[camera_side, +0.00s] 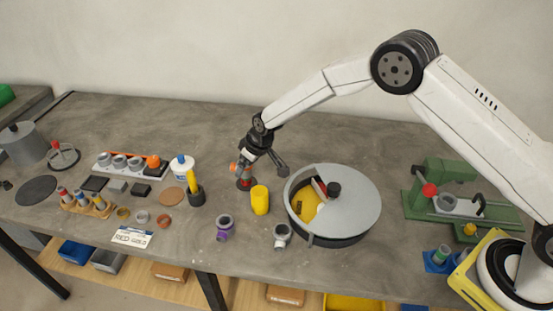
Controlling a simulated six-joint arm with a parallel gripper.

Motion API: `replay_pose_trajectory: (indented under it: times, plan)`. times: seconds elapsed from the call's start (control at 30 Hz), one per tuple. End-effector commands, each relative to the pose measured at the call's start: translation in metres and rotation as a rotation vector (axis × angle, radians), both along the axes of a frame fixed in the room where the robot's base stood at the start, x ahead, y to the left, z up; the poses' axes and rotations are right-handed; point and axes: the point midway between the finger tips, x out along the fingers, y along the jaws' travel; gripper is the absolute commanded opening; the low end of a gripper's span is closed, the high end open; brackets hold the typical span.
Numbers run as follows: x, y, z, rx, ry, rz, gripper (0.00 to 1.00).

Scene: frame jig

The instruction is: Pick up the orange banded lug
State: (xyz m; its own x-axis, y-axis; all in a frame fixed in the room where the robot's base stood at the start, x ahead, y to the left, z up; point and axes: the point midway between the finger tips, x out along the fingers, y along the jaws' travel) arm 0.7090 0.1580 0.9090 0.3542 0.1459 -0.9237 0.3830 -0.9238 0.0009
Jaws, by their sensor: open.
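My gripper (244,172) is open and points down at the middle of the bench, left of the yellow cylinder. A small dark grey piece with a red-orange band (246,184) stands on the bench right at its fingertips. It looks like the orange banded lug, but the fingers partly hide it. I cannot tell whether the fingers touch it or stand around it. A small orange patch also shows at the left side of the fingers; I cannot tell what it belongs to.
A yellow cylinder (260,200) stands close on the right, and a round lidded pan (359,200) beyond it. A purple-banded lug (224,235) and a white-banded lug (282,238) stand in front. A black cup (196,196) with a yellow-handled tool is at left.

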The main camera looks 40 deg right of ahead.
Motion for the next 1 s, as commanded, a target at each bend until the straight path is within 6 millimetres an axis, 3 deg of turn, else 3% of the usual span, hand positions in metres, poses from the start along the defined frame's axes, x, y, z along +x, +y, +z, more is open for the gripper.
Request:
replay_pose_trajectory:
  times: [0.23,0.77,0.87,1.0]
  plan:
    - [0.006,0.003,-0.015,0.000,-0.002,0.000,1.00]
    - [0.007,0.003,-0.016,0.000,-0.002,0.000,1.00]
    - [0.006,0.003,-0.016,0.000,-0.002,0.000,0.75]
    - [0.006,0.003,-0.016,0.000,-0.002,0.000,0.30]
